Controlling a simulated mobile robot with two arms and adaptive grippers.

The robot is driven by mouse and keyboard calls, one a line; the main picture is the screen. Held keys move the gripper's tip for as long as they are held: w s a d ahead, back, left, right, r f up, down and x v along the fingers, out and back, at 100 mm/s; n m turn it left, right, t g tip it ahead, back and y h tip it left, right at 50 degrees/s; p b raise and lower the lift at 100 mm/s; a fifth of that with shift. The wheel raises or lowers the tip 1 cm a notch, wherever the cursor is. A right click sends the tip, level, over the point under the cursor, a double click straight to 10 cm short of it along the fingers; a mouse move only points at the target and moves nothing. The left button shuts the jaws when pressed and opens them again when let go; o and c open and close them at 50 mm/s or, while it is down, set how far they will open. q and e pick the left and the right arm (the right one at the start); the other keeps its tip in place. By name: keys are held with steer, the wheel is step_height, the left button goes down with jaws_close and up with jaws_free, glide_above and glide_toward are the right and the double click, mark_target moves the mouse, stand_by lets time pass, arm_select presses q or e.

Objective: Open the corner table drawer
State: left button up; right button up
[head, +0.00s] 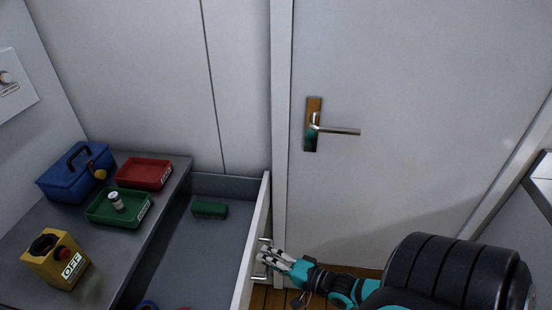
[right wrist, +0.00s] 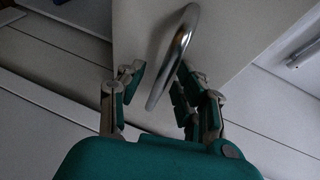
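The corner table drawer (head: 224,240) is pulled well out in the head view, with its inside showing. Its white front panel (head: 257,225) carries a metal bar handle (head: 264,241). My right gripper (head: 271,259) is at this handle, outside the front panel. In the right wrist view the curved handle (right wrist: 174,58) passes between the fingers of my right gripper (right wrist: 158,88). The fingers stand apart; the right finger is close to the handle, and I cannot tell whether it touches. My left gripper is not in view.
A green block (head: 209,210) lies in the drawer. The grey tabletop (head: 150,195) holds a blue toolbox (head: 70,178), a red tray (head: 144,172), a green tray (head: 105,214) and a yellow box (head: 50,264). A closed door (head: 400,130) stands behind, right of the drawer.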

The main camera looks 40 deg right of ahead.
steer(key=v, duration=1.2)
steer(key=shift+f, duration=0.1)
